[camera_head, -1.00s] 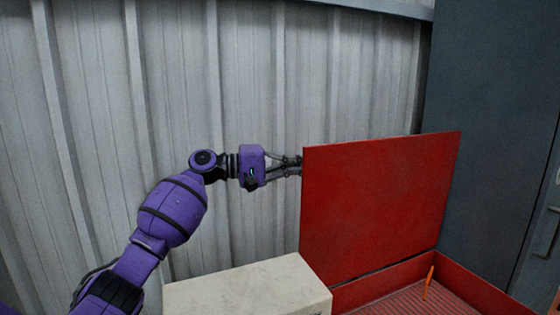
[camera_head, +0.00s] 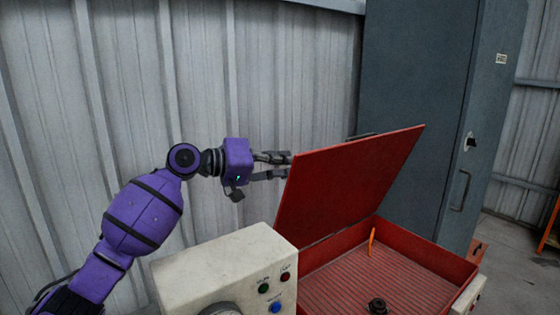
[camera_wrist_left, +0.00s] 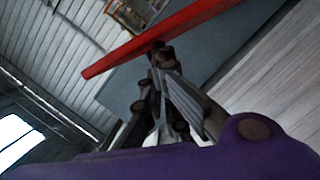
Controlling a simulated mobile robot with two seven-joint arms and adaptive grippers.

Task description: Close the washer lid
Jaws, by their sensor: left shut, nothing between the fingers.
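The red washer lid (camera_head: 350,175) stands raised and tilted, leaning partly over the open red washer tub (camera_head: 442,262). The tub has a ribbed floor. My left gripper (camera_head: 287,165) is shut and empty, at the upper left edge of the lid. In the left wrist view its fingertips (camera_wrist_left: 160,50) are at the red lid (camera_wrist_left: 165,32), which crosses the picture as a slanted band. I cannot tell whether they press on it or only lie close. My right gripper is not in view.
A cream control box (camera_head: 225,262) with green, red and blue buttons stands left of the tub. An orange stick (camera_head: 371,242) and a dark round part (camera_head: 377,305) are in the tub. A grey cabinet (camera_head: 425,110) and a corrugated wall (camera_head: 130,90) stand behind.

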